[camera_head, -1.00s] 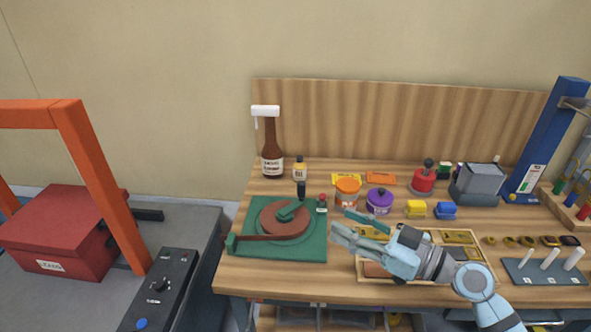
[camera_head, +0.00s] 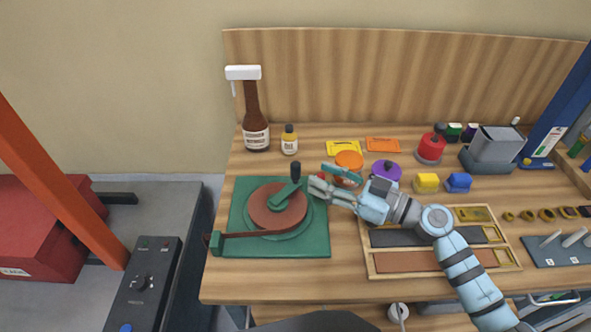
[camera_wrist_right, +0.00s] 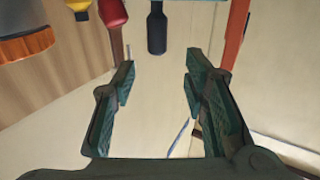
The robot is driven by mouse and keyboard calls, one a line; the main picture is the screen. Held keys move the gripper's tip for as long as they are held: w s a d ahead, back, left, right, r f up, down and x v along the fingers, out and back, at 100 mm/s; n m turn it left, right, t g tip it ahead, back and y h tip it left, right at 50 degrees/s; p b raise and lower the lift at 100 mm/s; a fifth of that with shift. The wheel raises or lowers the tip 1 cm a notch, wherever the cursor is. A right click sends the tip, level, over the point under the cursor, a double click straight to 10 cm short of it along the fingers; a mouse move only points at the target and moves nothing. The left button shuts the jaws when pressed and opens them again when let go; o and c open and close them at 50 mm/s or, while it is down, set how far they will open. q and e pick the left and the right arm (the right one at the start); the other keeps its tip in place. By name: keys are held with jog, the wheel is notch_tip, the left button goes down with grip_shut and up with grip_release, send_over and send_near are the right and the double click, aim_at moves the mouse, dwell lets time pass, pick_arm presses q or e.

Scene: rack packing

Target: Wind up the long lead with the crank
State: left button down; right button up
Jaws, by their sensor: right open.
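The winder has a green base plate (camera_head: 245,247) with a reddish-brown round reel (camera_head: 268,212) on it. The crank (camera_head: 285,195) is a green arm across the reel with an upright black handle (camera_head: 296,171) at its far end. A dark reddish-brown lead (camera_head: 255,235) runs from the reel's near side to a green post (camera_head: 216,243) at the left front corner. My right gripper (camera_head: 322,181) is open and empty, just right of the handle. In the right wrist view the handle (camera_wrist_right: 157,32) lies ahead, between and beyond the fingertips. My left gripper is out of view.
A red-topped piece (camera_head: 320,178) and an orange-lidded jar (camera_head: 348,162) are close to my right gripper. A partitioned wooden tray (camera_head: 372,272) lies under my right arm.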

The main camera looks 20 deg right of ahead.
aim_at(295, 169)
jog(key=p+x, duration=0.1)
jog(key=x, duration=0.1)
jog(key=f+x, duration=0.1)
jog(key=x, duration=0.2)
jog(key=p+x, duration=0.1)
jog(key=x, duration=0.2)
jog(key=shift+w+d+f+p, duration=0.1)
jog(key=shift+w+f+p, duration=0.15)
jog(key=shift+f+p, duration=0.1)
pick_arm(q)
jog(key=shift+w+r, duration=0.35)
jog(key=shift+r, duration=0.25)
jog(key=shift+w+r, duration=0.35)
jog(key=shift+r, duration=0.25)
pick_arm(e)
jog(key=shift+s+r, duration=0.1)
jog(key=shift+s+d, duration=0.1)
grip_shut()
